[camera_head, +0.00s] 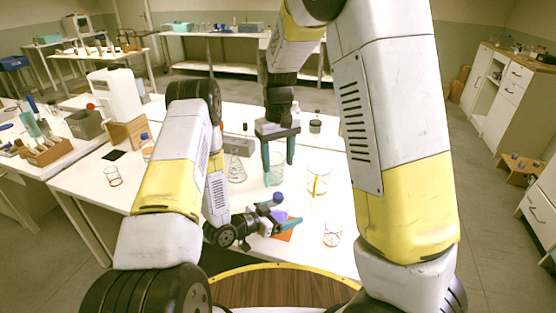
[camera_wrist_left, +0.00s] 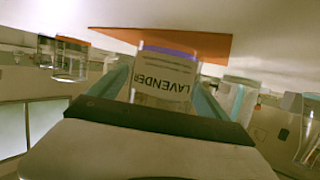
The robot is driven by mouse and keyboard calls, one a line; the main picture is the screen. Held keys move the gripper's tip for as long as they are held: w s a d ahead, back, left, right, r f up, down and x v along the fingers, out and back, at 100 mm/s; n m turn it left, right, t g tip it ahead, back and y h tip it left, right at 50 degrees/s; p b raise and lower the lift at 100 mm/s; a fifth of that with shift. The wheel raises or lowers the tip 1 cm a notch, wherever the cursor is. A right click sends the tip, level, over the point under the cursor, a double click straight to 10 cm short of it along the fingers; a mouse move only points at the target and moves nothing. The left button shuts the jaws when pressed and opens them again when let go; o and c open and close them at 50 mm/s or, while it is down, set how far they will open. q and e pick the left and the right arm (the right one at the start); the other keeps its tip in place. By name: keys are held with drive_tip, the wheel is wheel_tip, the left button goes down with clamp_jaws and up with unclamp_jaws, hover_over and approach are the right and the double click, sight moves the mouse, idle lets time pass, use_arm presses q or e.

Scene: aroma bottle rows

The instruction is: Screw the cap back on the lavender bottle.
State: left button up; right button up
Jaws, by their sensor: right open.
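The lavender bottle (camera_wrist_left: 165,80) is between my left gripper's fingers in the left wrist view, its label upside down in the picture. In the head view its purplish body (camera_head: 280,214) is partly covered by the fingers. A blue cap (camera_head: 278,198) shows at the bottle's top; I cannot tell whether it is threaded on. My left gripper (camera_head: 276,214) reaches in low from the left, closed around the bottle. My right gripper (camera_head: 278,157) points down above and behind the bottle, fingers apart with no held object visible. An orange mat (camera_head: 285,235) lies under the bottle.
Glassware stands close by: a conical flask (camera_head: 236,170), a beaker with a yellow-orange item (camera_head: 318,184), and a small beaker (camera_head: 332,236) to the right. Another beaker (camera_head: 113,177) is at left. A dark bottle (camera_head: 315,126) and a grey box (camera_head: 238,145) are farther back.

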sight(278, 211)
use_arm(q)
drive_tip(key=v, duration=0.7)
drive_tip(key=shift+s+a+r, duration=0.15)
drive_tip(key=shift+s+a, duration=0.1)
drive_tip(key=shift+a, duration=0.05)
